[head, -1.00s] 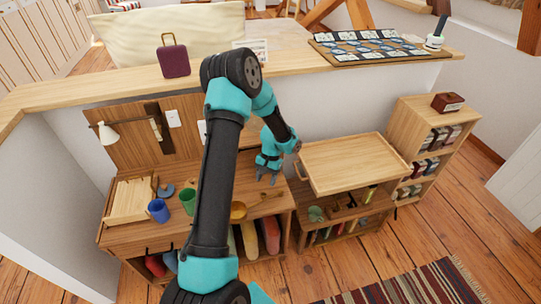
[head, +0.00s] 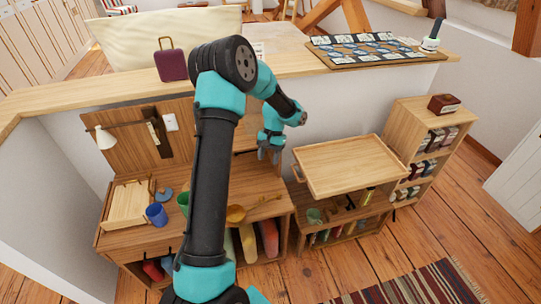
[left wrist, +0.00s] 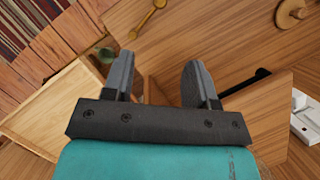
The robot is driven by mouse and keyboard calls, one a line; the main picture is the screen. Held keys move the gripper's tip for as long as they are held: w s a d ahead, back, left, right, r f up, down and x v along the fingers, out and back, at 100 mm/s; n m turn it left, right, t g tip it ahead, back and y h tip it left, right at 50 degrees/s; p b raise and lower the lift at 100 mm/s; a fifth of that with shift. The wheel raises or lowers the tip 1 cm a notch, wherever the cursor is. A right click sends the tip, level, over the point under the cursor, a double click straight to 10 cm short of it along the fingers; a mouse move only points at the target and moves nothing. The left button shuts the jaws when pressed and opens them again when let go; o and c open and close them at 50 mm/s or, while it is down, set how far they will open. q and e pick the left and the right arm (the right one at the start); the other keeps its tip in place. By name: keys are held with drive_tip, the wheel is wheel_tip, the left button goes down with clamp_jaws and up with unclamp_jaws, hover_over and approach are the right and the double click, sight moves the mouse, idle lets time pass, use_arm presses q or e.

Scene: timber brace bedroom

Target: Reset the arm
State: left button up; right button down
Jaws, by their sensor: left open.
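My left arm stretches up from the bottom of the head view, and its gripper (head: 268,153) hangs over the back of the wooden counter, left of the wooden tray-topped shelf. In the left wrist view the two grey fingers of my left gripper (left wrist: 158,82) stand apart with nothing between them. It is open and empty, above the wooden counter (left wrist: 165,45). My right gripper is not in view.
A wooden tray (head: 350,165) tops the shelf at right. A maroon case (head: 171,65) stands on the ledge behind.

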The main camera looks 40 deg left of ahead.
use_arm(q)
drive_tip(key=s+d+f+m+t+h, duration=0.2)
drive_tip(key=s+d+f+t, duration=0.15)
drive_tip(key=d+f, duration=1.25)
drive_tip(key=s+d+f+t, duration=0.1)
drive_tip(key=s+d+f, duration=0.1)
drive_tip(key=s+d, duration=0.9)
drive_tip(key=shift+d+f, duration=0.25)
drive_tip(key=shift+d, duration=0.2)
drive_tip(key=shift+t, duration=0.25)
